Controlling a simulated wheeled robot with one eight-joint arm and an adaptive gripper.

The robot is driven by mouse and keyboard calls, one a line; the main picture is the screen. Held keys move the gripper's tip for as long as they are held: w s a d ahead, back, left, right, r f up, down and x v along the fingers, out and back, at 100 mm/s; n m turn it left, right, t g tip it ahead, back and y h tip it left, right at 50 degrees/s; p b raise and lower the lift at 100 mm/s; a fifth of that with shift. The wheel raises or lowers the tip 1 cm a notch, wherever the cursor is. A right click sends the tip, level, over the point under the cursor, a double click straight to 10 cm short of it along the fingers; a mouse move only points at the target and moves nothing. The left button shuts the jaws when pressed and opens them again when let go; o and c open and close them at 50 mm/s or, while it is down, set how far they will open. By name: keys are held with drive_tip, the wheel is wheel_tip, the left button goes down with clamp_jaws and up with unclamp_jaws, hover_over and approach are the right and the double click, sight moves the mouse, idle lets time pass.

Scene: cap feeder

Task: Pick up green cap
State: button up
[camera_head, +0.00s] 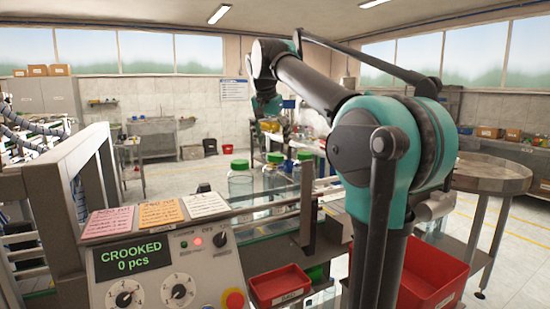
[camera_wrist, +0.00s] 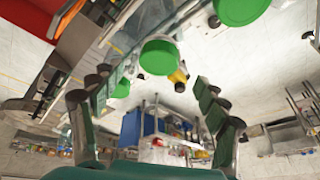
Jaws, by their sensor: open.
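Clear jars with green caps stand in a row on the conveyor in the head view: one cap at the left (camera_head: 240,164), one in the middle (camera_head: 275,158) and one at the right (camera_head: 305,156). In the wrist view a green cap (camera_wrist: 159,56) is ahead of my gripper (camera_wrist: 152,82), in line with the gap between its fingers. Another cap (camera_wrist: 240,10) is at the top edge, and a third (camera_wrist: 122,88) is partly hidden near the left finger. My gripper is open, with nothing between the fingers. I cannot make it out clearly in the head view.
A control panel (camera_head: 155,262) reading "CROOKED 0 pcs" stands at front left. A small red bin (camera_head: 280,287) sits below the conveyor, and a larger red bin (camera_head: 432,272) is at right. A round metal table (camera_head: 490,175) stands at far right. A rail runs beside the jars.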

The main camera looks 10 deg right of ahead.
sight(274, 155)
drive_tip(key=shift+x, duration=2.7)
drive_tip(key=shift+c, duration=0.2)
drive_tip(key=c, duration=0.8)
